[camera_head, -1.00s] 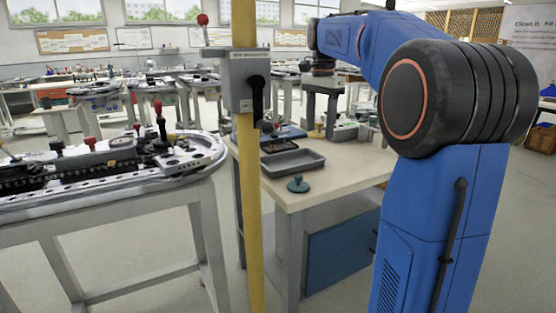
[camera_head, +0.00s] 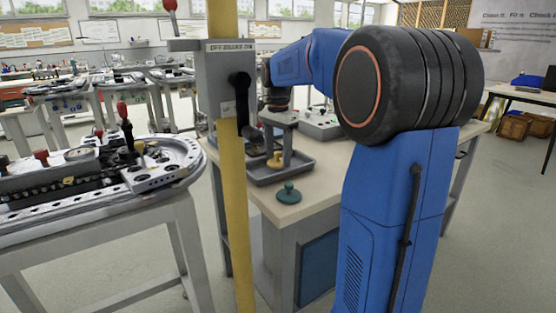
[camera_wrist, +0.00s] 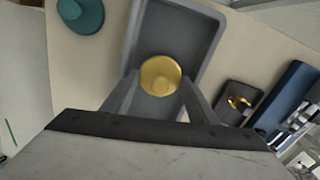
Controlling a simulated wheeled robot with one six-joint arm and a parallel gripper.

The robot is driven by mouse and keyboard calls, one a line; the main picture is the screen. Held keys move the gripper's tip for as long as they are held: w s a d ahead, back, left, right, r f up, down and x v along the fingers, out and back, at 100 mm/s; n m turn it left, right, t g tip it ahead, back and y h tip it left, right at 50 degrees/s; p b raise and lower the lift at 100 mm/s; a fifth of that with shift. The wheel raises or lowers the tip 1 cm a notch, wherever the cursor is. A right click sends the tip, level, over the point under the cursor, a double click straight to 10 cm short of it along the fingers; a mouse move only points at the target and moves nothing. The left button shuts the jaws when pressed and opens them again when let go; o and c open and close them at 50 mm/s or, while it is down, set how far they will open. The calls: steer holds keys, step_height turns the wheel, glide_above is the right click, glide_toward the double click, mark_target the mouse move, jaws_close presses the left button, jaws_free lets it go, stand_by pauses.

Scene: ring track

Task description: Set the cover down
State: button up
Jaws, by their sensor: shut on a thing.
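The cover, a round yellow piece with a knob (camera_head: 276,160), is held by my gripper (camera_head: 277,150) over the grey tray (camera_head: 303,170). In the wrist view, my two fingers (camera_wrist: 161,84) close on either side of the cover (camera_wrist: 160,72), which lies over the tray's floor. The tray also shows in the wrist view (camera_wrist: 210,40). I cannot tell whether the cover touches the tray floor. The underside of the cover is hidden.
A teal knobbed piece (camera_head: 289,194) stands on the bench (camera_head: 325,190) just outside the tray, near the front corner. A yellow post (camera_head: 231,200) with a grey lever box (camera_head: 226,75) stands in front. A metal track table (camera_head: 180,180) is at left.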

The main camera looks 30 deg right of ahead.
mark_target(278, 152)
steer(key=shift+f, duration=0.85)
steer(key=shift+f, duration=0.15)
steer(key=o, duration=0.8)
steer(key=shift+c, duration=0.2)
step_height(278, 152, up, 12)
steer(key=shift+r, duration=0.15)
